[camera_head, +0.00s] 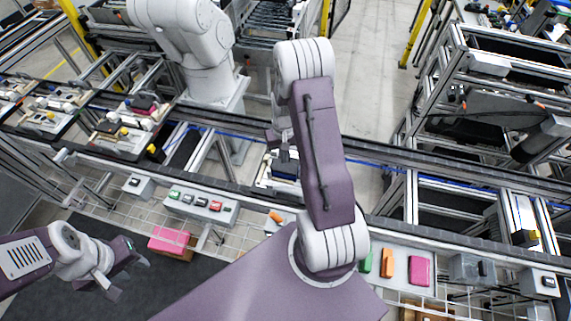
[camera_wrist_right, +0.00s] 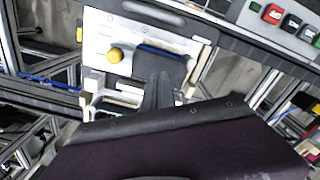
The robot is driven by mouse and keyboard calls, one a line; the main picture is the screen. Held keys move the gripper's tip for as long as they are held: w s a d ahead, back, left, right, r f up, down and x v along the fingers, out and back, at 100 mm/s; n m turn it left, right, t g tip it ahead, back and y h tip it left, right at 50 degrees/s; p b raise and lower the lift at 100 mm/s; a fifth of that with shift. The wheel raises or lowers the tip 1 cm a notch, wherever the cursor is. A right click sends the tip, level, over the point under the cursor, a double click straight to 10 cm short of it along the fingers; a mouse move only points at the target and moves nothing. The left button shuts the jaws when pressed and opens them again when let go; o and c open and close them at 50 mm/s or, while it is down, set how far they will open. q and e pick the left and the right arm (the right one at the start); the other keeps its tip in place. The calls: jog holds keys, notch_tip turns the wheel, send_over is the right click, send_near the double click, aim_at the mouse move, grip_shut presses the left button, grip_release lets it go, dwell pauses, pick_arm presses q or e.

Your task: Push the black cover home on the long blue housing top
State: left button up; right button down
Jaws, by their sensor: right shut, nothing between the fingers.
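A white pallet fixture (camera_wrist_right: 100,38) lies under my right gripper (camera_wrist_right: 160,92) in the right wrist view. On it is a dark, flat black piece, probably the black cover (camera_wrist_right: 155,66), with a thin blue edge, probably the long blue housing (camera_wrist_right: 165,52), along one side. I cannot tell how fully the cover is seated. My right gripper is shut and empty, its tips over or close to the dark piece; contact cannot be told. In the head view my right arm hides most of this fixture. My left gripper (camera_head: 128,279) is open and empty at the lower left, away from the conveyor.
A yellow knob (camera_wrist_right: 115,55) stands on the fixture. More loaded pallets (camera_head: 125,125) sit on the conveyor at left. A button box (camera_head: 200,205) is on the near rail. Pink (camera_head: 420,270) and orange (camera_head: 387,263) blocks lie at right. A white robot arm (camera_head: 200,50) stands behind.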

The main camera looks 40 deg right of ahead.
aim_at(284, 166)
notch_tip(284, 166, up, 4)
jog(key=p, duration=0.3)
jog(key=shift+r, duration=0.2)
